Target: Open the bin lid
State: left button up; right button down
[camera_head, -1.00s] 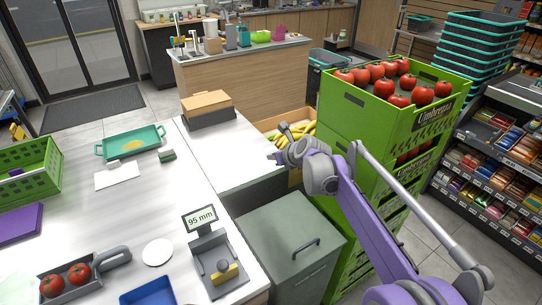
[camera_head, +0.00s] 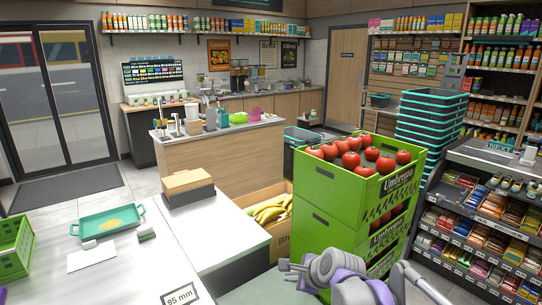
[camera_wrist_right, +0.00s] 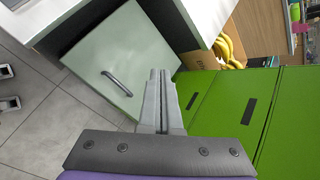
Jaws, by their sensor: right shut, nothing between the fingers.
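The bin is a grey-green box whose flat lid (camera_wrist_right: 125,55) shows in the right wrist view, with a dark bar handle (camera_wrist_right: 116,83) on it. The lid looks closed. In the head view only a strip of the lid (camera_head: 245,292) shows at the bottom edge; the handle is out of that view. My right gripper (camera_head: 284,265) is above the bin area, beside the green crates. In the right wrist view its fingers (camera_wrist_right: 160,78) are shut and empty, in front of the lid, to the right of the handle and apart from it.
Stacked green crates (camera_head: 330,205) with tomatoes stand close to the right of my gripper. The white counter (camera_head: 215,225) borders the bin on the left. A cardboard box of bananas (camera_head: 268,208) stands behind. Open tiled floor (camera_wrist_right: 62,125) shows in the wrist view.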

pick_arm(q)
jog(key=r+p, duration=0.2)
jog(key=r, duration=0.1)
jog(key=shift+w, duration=0.4)
pick_arm(e)
jog(key=s+d+f+n+h, duration=0.1)
jog(key=s+d+f+n, duration=0.2)
jog(key=s+n, duration=0.3)
jog(key=s+d+f+n+g+h, duration=0.1)
jog(key=s+d+n, duration=0.4)
jog(key=s, duration=0.9)
jog(key=s+d+f+n+g+h, duration=0.1)
jog(key=s+d+f+n, duration=0.3)
jog(key=s+n, duration=0.4)
jog(key=shift+s+d+f+h, duration=0.25)
jog(key=shift+s+f+h, duration=0.6)
jog(key=shift+s, duration=0.25)
